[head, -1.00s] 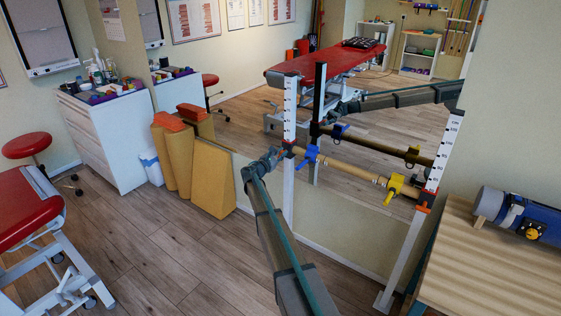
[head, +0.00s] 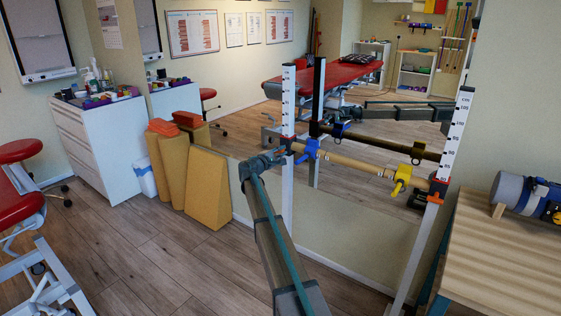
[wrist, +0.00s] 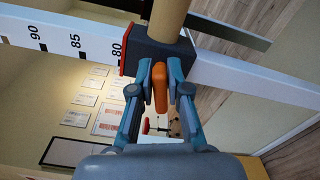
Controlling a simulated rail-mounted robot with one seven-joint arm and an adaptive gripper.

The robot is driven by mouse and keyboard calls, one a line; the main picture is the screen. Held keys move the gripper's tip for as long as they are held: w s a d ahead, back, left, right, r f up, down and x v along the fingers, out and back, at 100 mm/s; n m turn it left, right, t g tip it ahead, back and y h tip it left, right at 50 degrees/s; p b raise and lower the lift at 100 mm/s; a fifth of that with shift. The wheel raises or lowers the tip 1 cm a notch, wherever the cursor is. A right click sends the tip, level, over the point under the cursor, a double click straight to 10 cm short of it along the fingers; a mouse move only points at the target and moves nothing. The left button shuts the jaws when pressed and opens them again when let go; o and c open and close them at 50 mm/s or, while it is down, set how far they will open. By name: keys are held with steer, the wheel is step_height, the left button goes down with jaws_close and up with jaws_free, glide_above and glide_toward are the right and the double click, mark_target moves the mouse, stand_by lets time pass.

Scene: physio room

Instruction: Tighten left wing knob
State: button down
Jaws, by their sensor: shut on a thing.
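The left wing knob (wrist: 160,88) is an orange wing in the wrist view, below the dark clamp block (wrist: 155,52) on the white scale post (wrist: 55,38). My gripper (wrist: 161,84) has its two blue-grey fingers on either side of the wing and is shut on it. In the head view my gripper (head: 277,157) is at the left post (head: 288,105), at the left end of the wooden bar (head: 350,163); the knob is too small to make out there. The wing's exact turn angle cannot be told.
The bar carries a blue clamp (head: 308,150) and a yellow clamp (head: 402,178). Its right end meets the right post (head: 455,135). A mirror (head: 330,215) stands close behind. A wooden table (head: 500,255) is at right; yellow wedges (head: 208,190) stand at left.

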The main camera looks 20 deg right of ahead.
steer(key=shift+f+m+b, duration=0.15)
steer(key=shift+m+b, duration=0.65)
steer(key=shift+b, duration=0.15)
steer(key=shift+f+m+b, duration=0.15)
steer(key=shift+m+b, duration=0.65)
steer(key=shift+b, duration=0.15)
steer(key=shift+r, duration=0.1)
steer(key=c, duration=1.2)
jaws_free()
steer(key=shift+o, duration=0.2)
steer(key=v, duration=1.2)
